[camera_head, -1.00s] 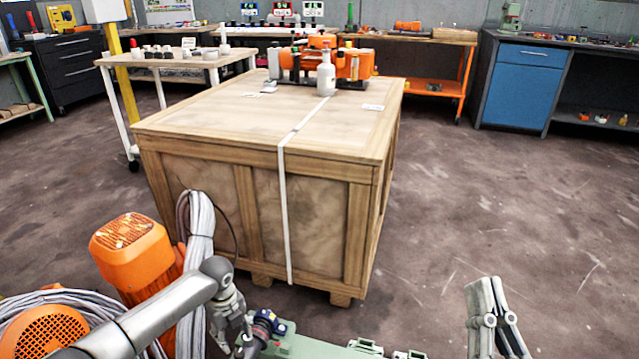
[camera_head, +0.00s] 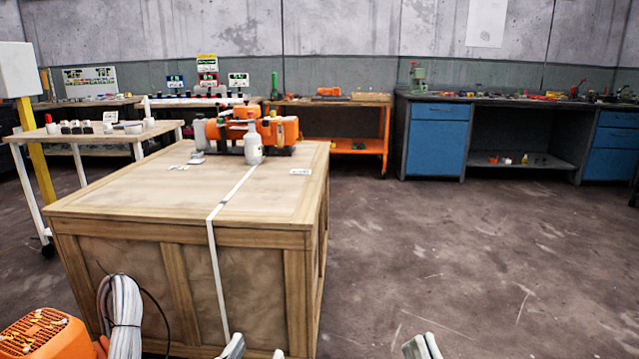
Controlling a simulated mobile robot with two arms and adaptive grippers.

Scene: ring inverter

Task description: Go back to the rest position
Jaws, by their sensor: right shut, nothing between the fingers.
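My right gripper (camera_head: 422,346) shows at the bottom edge, right of centre. Its two grey fingertips point up and lie close together, shut with nothing between them. My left gripper (camera_head: 255,352) shows at the bottom edge in front of the crate. Only its two pale fingertips are in view, with a gap between them. I see nothing held in it. Both arms are otherwise below the picture.
A large wooden crate (camera_head: 110,205) stands at left centre, bearing an orange device (camera_head: 275,130) and a white bottle (camera_head: 254,148). An orange motor (camera_head: 45,335) and a cable coil (camera_head: 125,312) are at lower left. Workbenches line the wall. The floor (camera_head: 440,240) at right is clear.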

